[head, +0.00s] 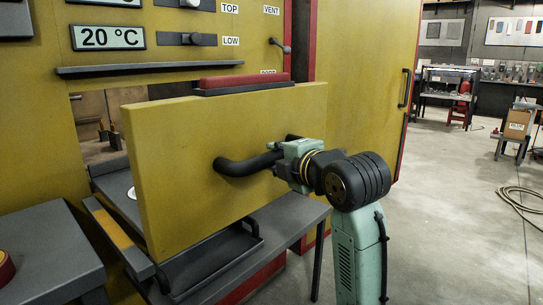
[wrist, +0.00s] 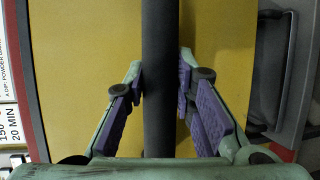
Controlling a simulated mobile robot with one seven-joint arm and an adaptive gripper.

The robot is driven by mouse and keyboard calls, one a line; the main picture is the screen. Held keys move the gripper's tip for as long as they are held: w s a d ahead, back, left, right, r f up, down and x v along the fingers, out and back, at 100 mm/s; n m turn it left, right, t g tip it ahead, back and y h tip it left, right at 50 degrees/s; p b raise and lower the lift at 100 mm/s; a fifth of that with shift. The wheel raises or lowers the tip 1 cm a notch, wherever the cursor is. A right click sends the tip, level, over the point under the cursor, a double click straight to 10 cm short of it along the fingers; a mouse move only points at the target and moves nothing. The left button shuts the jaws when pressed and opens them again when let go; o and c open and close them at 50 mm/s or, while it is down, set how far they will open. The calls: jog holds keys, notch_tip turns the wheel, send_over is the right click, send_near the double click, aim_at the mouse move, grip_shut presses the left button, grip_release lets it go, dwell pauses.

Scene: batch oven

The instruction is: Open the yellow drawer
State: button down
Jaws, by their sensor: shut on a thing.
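The yellow drawer (head: 200,165) has a flat yellow front that stands well out from the oven body, with a gap behind it. Its dark curved bar handle (head: 240,166) runs across the front. My gripper (head: 290,147) is at the right part of this handle in the head view. In the wrist view the handle (wrist: 160,70) runs upright through the middle, and my gripper (wrist: 160,95) has its purple-padded fingers on either side of it, shut on it. The drawer's yellow front (wrist: 90,60) fills the background there. The fingertips are small and partly hidden in the head view.
A grey side table (head: 45,250) stands at the lower left. A dark tray-like rail (head: 215,260) lies below the drawer front. A tall yellow door (head: 365,80) is behind on the right. The concrete floor (head: 450,220) to the right is open, with a coiled hose (head: 510,205).

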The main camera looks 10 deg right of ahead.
dwell(0.3)
jog(key=c, duration=1.3)
grip_release()
jog(key=shift+c, duration=0.2)
jog(key=v, duration=1.2)
jog(key=shift+s, duration=0.15)
